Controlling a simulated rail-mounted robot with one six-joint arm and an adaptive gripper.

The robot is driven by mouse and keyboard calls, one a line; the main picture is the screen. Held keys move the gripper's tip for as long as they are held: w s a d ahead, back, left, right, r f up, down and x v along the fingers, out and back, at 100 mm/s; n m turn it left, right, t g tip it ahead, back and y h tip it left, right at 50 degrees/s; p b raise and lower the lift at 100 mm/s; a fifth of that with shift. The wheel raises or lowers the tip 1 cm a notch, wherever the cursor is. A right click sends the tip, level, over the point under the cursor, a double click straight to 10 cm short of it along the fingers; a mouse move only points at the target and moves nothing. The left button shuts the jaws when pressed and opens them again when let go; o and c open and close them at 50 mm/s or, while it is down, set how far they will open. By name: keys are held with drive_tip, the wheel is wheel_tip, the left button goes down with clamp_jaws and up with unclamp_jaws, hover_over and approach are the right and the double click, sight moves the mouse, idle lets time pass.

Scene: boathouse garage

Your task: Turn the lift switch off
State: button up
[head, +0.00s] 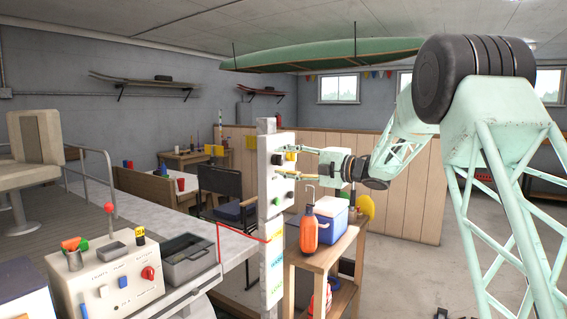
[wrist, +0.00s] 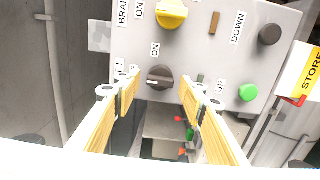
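The lift switch is a dark round knob (wrist: 160,78) on a grey control panel (wrist: 200,55); a partly hidden label ending in "FT" is beside it and "ON" is printed above it in the wrist view. A pale mark on the knob points left in the picture. My gripper (wrist: 160,82) is open, its two yellow-padded fingers on either side of the knob with gaps between; whether the tips reach its depth I cannot tell. In the head view my gripper (head: 292,162) is at the panel (head: 278,145) on its post, and the knob is not clear there.
On the panel near the switch are a yellow brake knob (wrist: 171,13), a black DOWN button (wrist: 269,34) and a green UP button (wrist: 248,92). A wooden cart (head: 330,243) with an orange bottle (head: 309,233) and a blue cooler (head: 332,222) stands below my arm.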

drive_tip(key=shift+d, duration=0.15)
drive_tip(key=v, duration=1.1)
drive_tip(key=shift+s+d, duration=0.2)
drive_tip(key=shift+d, duration=0.1)
